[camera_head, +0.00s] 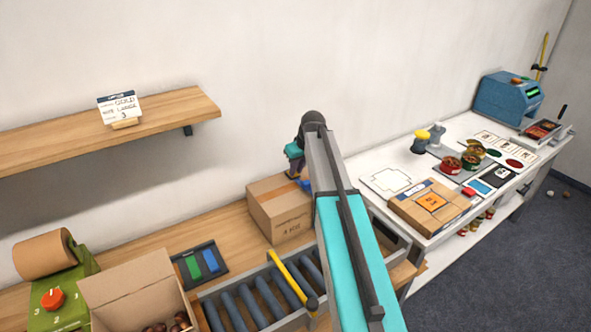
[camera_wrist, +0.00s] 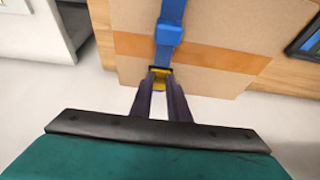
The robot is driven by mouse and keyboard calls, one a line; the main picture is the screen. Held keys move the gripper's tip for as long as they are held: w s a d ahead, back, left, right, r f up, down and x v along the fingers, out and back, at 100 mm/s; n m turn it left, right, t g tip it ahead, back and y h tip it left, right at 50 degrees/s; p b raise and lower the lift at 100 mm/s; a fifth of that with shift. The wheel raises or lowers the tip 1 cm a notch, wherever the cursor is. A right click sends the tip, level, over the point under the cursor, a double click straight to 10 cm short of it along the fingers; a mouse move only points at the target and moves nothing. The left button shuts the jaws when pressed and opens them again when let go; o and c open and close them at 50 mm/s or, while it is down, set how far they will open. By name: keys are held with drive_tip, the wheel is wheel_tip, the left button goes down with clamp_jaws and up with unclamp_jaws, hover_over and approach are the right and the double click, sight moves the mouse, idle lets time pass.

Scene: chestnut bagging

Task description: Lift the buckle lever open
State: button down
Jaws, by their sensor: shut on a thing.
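In the wrist view my gripper (camera_wrist: 160,88) is shut on a yellow buckle lever (camera_wrist: 159,78) at the near edge of a cardboard box. A blue strap (camera_wrist: 170,20) with a blue buckle piece (camera_wrist: 168,34) runs over the box beyond the lever. The lever's upper end is dark and sits between the fingertips; how far it is tilted I cannot tell. In the head view the closed cardboard box (camera_head: 281,209) stands on the wooden bench, and my arm reaches to its far right side. The fingers and the lever are hidden there.
A roller conveyor (camera_head: 255,300) with a yellow bar (camera_head: 292,279) lies in front of the box. An open carton (camera_head: 137,290) with chestnuts stands at the lower left, beside a green dial machine (camera_head: 62,291). A white table (camera_head: 450,222) with cups and a flat carton is on the right.

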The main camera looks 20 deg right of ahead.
drive_tip(key=shift+w+r, duration=0.15)
drive_tip(key=shift+w+a+r+g+p, duration=0.1)
drive_tip(key=shift+w+r+g+p, duration=0.2)
drive_tip(key=shift+g+p, duration=0.35)
drive_tip(key=shift+w+a+r+g+p, duration=0.1)
drive_tip(key=shift+w+r+g+p, duration=0.15)
drive_tip(key=shift+g+p, duration=0.4)
drive_tip(key=shift+w+a+r+g+h+p, duration=0.15)
drive_tip(key=shift+w+g+h+p, duration=0.15)
drive_tip(key=shift+g, duration=0.5)
drive_tip(key=shift+w+d+r+g+h+p, duration=0.15)
drive_tip(key=shift+w+g+p, duration=0.25)
drive_tip(key=shift+g, duration=0.4)
drive_tip(key=shift+a, duration=0.1)
drive_tip(key=c, duration=1.7)
unclamp_jaws()
drive_tip(key=shift+r, duration=0.1)
